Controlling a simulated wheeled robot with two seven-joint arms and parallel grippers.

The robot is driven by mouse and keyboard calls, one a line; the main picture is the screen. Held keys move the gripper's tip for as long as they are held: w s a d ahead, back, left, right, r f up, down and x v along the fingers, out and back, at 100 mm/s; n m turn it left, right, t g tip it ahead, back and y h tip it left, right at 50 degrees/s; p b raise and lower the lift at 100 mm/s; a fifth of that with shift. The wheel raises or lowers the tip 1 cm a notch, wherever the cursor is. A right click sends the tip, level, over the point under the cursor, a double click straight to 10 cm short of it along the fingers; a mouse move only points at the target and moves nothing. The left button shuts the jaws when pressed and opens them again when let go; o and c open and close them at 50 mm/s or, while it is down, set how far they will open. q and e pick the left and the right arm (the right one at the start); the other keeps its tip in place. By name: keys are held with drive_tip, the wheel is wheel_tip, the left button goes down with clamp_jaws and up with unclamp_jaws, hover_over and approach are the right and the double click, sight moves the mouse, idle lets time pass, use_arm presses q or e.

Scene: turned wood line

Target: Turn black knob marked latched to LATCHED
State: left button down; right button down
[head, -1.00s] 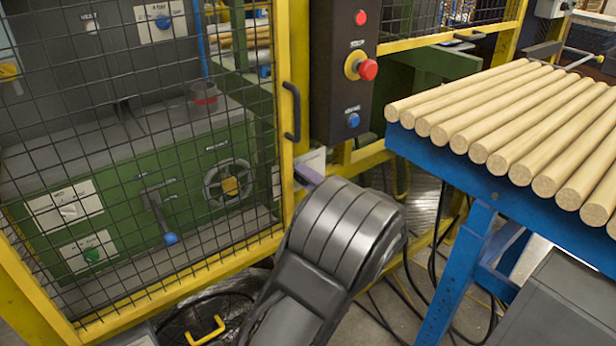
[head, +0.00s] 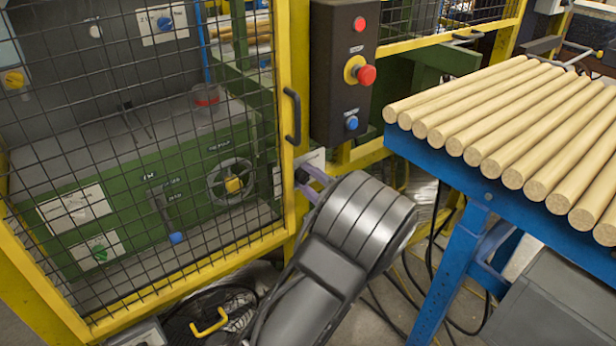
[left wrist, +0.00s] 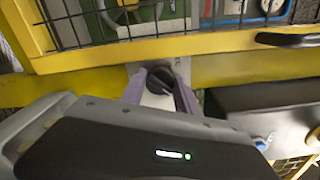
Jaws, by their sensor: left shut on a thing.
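The black knob (left wrist: 160,79) sits on a pale plate (left wrist: 181,68) fixed to the yellow guard frame, in the left wrist view. My left gripper (left wrist: 161,88) has its two purple fingers on either side of the knob and is shut on it. In the head view the left gripper (head: 311,184) reaches the plate (head: 314,160) beside the mesh door, under the control box; my grey wrist is in front. The knob is mostly hidden there by the fingers. The knob's marking is not readable in either view. My right gripper is not in view.
A yellow-framed mesh door (head: 285,150) with a black handle (head: 293,116) stands left of the gripper. Above is a black control box (head: 340,95) with a red emergency button (head: 366,74). A blue table (head: 440,165) with wooden rods (head: 500,115) stands close on the right.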

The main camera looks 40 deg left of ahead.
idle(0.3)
use_arm(q)
drive_tip(key=c, duration=1.2)
unclamp_jaws()
drive_tip(key=v, duration=0.7)
drive_tip(key=shift+s+d+b, duration=0.1)
drive_tip(key=shift+d+b, duration=0.25)
drive_tip(key=shift+d, duration=0.05)
